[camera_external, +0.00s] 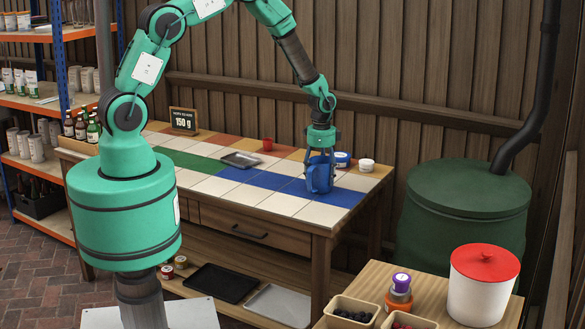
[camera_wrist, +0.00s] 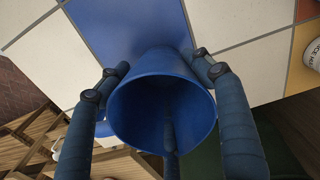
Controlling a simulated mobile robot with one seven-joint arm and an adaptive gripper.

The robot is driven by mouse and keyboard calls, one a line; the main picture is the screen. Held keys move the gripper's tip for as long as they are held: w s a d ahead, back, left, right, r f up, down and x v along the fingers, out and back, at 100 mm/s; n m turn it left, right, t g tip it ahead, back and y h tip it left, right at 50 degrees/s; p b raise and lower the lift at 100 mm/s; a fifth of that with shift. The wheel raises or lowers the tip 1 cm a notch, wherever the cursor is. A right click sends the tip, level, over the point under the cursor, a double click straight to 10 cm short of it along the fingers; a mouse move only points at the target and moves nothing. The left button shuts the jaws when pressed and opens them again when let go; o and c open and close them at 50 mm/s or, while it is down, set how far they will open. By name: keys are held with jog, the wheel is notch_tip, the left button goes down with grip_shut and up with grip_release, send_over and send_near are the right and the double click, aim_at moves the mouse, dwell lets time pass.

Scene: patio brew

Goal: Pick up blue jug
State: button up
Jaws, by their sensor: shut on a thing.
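The blue jug (camera_external: 319,175) stands on the tiled table (camera_external: 285,201), near its right end, over the blue tile stripe. My gripper (camera_external: 320,152) comes down on it from above, and its fingers are shut around the jug. In the wrist view the jug (camera_wrist: 162,112) shows its round open mouth between my gripper's fingers (camera_wrist: 160,75). The inside of the jug looks empty, with one finger partly in front of its near rim. Whether the jug's base touches the tiles is hard to tell.
A blue-and-white tub (camera_external: 342,159) and a small white tub (camera_external: 366,165) stand close behind the jug. A green barrel (camera_external: 465,215) stands right of the table. A wooden fence rises behind.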

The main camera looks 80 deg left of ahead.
aim_at(321, 166)
jog(key=shift+r, duration=0.15)
jog(key=shift+r, duration=0.55)
notch_tip(321, 166, up, 2)
jog(key=shift+r+p, duration=0.1)
jog(key=shift+p, duration=0.2)
jog(key=s+d+r+p, duration=0.1)
jog(key=s+d, duration=0.3)
jog(key=s, duration=1.1)
jog(key=shift+s+d+r, duration=0.15)
jog(key=shift+s+r, duration=0.05)
jog(key=shift+s, duration=0.05)
